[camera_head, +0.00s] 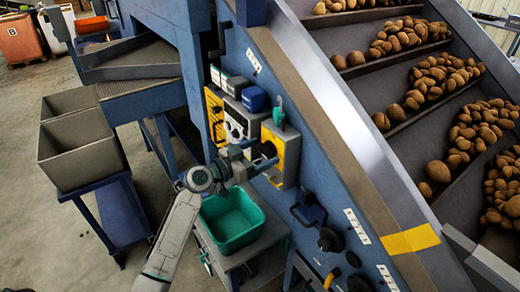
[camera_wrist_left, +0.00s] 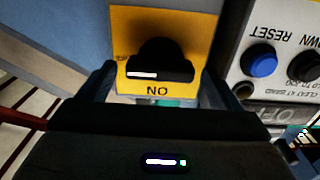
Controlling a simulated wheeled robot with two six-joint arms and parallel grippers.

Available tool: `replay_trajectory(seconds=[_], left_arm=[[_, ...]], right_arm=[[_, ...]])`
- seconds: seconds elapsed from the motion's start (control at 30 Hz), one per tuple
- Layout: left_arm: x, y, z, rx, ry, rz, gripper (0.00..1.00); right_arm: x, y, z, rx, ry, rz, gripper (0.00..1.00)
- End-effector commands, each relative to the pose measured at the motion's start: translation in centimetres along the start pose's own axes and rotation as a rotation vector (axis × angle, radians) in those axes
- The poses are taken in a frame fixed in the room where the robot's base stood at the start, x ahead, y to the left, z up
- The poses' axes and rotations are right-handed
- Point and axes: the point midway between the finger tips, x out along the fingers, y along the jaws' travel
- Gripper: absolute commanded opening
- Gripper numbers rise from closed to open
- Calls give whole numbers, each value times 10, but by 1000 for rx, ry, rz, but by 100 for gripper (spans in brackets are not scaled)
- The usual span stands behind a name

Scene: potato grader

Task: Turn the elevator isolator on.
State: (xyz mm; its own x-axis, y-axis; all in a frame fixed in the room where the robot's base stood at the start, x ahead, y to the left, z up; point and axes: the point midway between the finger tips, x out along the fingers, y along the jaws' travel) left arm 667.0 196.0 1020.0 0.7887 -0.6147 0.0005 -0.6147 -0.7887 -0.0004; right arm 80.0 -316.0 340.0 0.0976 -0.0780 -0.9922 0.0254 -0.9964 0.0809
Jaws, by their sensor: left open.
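The elevator isolator is a grey box with a yellow plate (camera_head: 291,152) on the blue machine side. Its black rotary knob (camera_wrist_left: 160,66) shows in the left wrist view, with its bar and white mark lying level in the picture. The word ON is printed upside down just below it; small lettering left of the knob is too dim to read. My left gripper (camera_head: 266,158) is at the isolator's front. Its open fingers (camera_wrist_left: 163,88) stand on either side of the knob, with visible gaps to it. In the head view the gripper partly hides the knob. My right gripper is out of view.
A grey control panel (camera_wrist_left: 265,85) with blue and black buttons adjoins the isolator. A green tub (camera_head: 232,222) sits on a trolley below my left arm. Potatoes (camera_head: 440,170) lie on the flighted elevator.

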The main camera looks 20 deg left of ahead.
Motion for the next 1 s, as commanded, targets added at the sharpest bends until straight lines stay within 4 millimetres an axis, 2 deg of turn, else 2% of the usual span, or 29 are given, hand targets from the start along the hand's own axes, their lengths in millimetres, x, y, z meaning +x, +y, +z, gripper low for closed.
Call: replay_trajectory(seconds=[0.3,0.53,0.77,1.0], left_arm=[[2,0,1,0,-1,0,85],[2,0,1,0,-1,0,41],[2,0,1,-12,-1,0,41],[2,0,2,-105,0,0,41]], right_arm=[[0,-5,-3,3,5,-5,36],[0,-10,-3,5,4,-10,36],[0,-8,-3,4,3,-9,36],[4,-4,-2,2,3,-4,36]])
